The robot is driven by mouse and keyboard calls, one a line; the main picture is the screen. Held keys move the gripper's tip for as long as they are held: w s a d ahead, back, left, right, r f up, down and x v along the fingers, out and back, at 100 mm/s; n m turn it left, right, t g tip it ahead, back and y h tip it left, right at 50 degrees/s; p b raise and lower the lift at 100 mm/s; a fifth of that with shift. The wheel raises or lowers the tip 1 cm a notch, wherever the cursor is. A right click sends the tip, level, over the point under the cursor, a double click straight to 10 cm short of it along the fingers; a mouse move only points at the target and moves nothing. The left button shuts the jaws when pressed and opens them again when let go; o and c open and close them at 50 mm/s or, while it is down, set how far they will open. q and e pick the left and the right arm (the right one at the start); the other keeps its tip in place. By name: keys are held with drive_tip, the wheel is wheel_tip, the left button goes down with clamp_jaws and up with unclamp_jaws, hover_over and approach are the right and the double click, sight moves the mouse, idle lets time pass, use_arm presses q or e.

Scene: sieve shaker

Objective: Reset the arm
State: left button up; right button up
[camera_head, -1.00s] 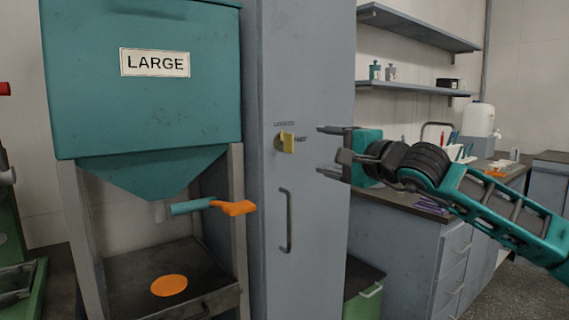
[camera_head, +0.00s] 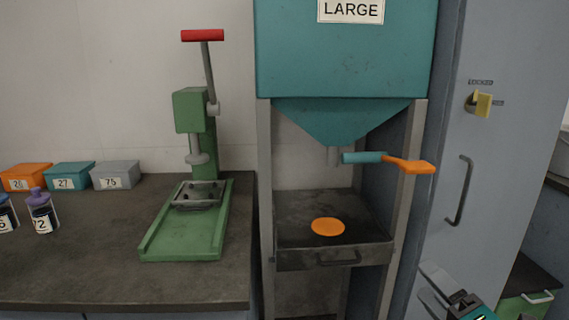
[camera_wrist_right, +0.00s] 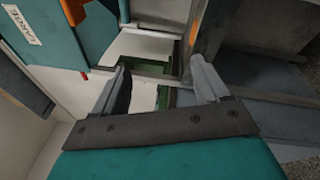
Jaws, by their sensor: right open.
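My right gripper (camera_head: 440,288) is low at the right in the head view, in front of the grey cabinet (camera_head: 490,180). Only its fingers and part of its wrist show there. In the right wrist view my right gripper (camera_wrist_right: 164,88) has its two fingers spread with nothing between them. It touches nothing that I can make out. My left arm and gripper are not in view.
The teal LARGE hopper (camera_head: 345,50) with its orange-tipped handle (camera_head: 410,165) stands left of the cabinet. A green press (camera_head: 188,245), several lidded boxes (camera_head: 70,176) and bottles (camera_head: 42,212) stand on the dark counter (camera_head: 100,260).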

drive_tip(key=s+a+f+m+g+h, duration=0.1)
drive_tip(key=s+a+f+m+g, duration=0.3)
drive_tip(key=s+a+f+m, duration=0.5)
drive_tip(key=s+a+f+m+g+h, duration=0.15)
drive_tip(key=s+f+m+g, duration=0.4)
drive_tip(key=f+m, duration=0.75)
use_arm(q)
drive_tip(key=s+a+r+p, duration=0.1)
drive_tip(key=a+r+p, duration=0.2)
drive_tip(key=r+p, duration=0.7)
drive_tip(key=p, duration=0.4)
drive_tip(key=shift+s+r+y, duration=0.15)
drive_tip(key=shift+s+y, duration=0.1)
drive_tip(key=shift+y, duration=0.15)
use_arm(e)
wheel_tip(320, 180, up, 12)
drive_tip(key=s+d+t+h, duration=0.1)
drive_tip(key=d+t, duration=0.1)
drive_tip(key=d, duration=0.1)
drive_tip(key=shift+s+f, duration=0.2)
drive_tip(key=shift+s, duration=0.15)
